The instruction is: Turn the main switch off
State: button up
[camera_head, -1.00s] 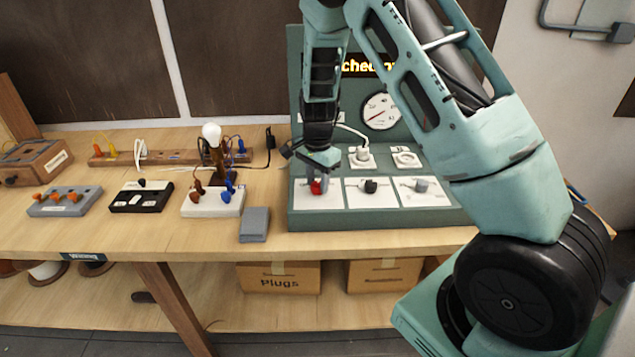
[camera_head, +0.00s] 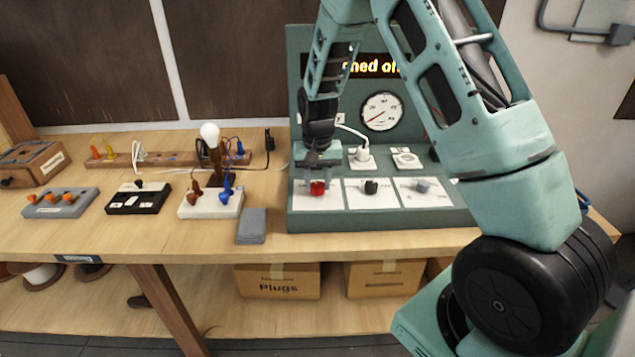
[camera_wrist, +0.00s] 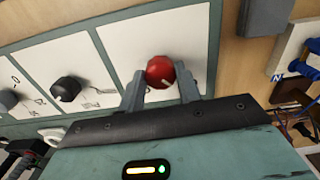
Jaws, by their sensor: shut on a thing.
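The red knob (camera_head: 318,188), which I take to be the main switch, stands on the left white plate of the green panel (camera_head: 375,222). In the wrist view the red knob (camera_wrist: 160,71) sits between the two grey fingertips of my gripper (camera_wrist: 161,88), and a pale pointer line shows on its face. My gripper (camera_head: 318,175) reaches down to it from behind and above in the head view, shut on it. The plate's marks near the red knob are too small or hidden to read.
A black knob (camera_head: 370,187) and a grey knob (camera_head: 422,186) stand to the right on their own plates. A dial (camera_head: 382,111) and a partly hidden lit display (camera_head: 375,67) are behind.

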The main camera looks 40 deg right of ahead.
aim_at(318, 185)
jog(key=shift+n, duration=0.5)
jog(key=o, duration=1)
jog(key=shift+c, duration=0.2)
jog(key=shift+r, duration=0.1)
notch_tip(318, 185, up, 17)
jog(key=b, duration=0.2)
jog(key=shift+r+b, duration=0.15)
jog(key=shift+b, duration=0.15)
